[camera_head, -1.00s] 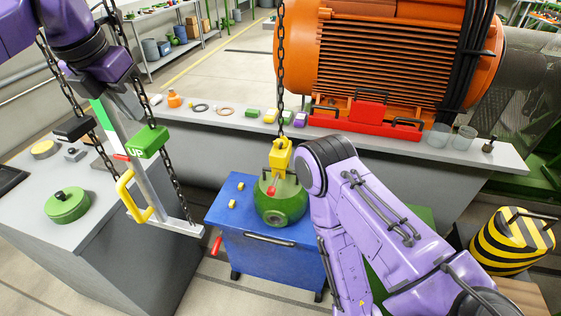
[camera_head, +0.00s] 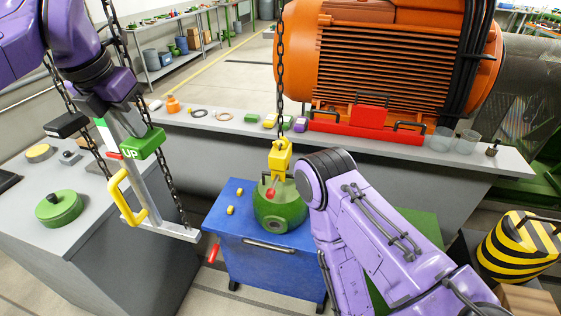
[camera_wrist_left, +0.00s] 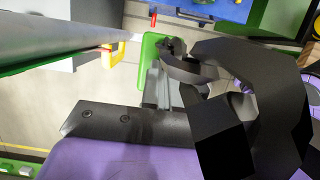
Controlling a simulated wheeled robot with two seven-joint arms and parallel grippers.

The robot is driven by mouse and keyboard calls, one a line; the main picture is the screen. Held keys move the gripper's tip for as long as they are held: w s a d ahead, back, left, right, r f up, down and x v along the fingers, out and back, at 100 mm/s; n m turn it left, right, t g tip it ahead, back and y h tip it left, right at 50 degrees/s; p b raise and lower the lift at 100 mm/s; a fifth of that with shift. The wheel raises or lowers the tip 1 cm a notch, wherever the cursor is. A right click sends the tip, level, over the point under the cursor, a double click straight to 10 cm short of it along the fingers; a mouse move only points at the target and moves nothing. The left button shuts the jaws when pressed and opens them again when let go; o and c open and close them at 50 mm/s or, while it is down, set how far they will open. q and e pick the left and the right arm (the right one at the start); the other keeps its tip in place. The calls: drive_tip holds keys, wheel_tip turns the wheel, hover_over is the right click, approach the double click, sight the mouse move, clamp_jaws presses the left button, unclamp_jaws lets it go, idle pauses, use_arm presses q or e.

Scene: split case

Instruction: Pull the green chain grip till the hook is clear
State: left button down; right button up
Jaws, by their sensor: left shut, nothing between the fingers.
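The green chain grip (camera_head: 145,144), marked UP, hangs on a black chain at the left, in front of a grey post. My left gripper (camera_head: 134,127) is shut and empty, just above and beside this grip. In the left wrist view the green grip (camera_wrist_left: 150,48) lies just past my fingers, with large chain links close to the camera; I cannot tell whether they touch. The yellow hook block (camera_head: 280,157) hangs on a chain at the green casing part (camera_head: 279,207). How the hook sits at the casing's handle is unclear. My right gripper is out of view.
A black grip (camera_head: 67,124) hangs on another chain left of the post. A yellow handle (camera_head: 128,198) is on the post. The blue cabinet (camera_head: 262,262) carries the casing. The orange motor (camera_head: 385,70) stands behind. My right arm fills the lower right.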

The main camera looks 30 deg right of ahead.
use_arm(q)
wheel_tip(320, 180, down, 8)
drive_tip(key=b, duration=0.5)
drive_tip(key=shift+f+b, duration=0.2)
drive_tip(key=shift+b, duration=0.1)
idle(0.7)
wheel_tip(320, 180, up, 10)
drive_tip(key=p, duration=1)
drive_tip(key=shift+p, duration=0.3)
wheel_tip(320, 180, up, 7)
drive_tip(key=p, duration=0.7)
idle(0.5)
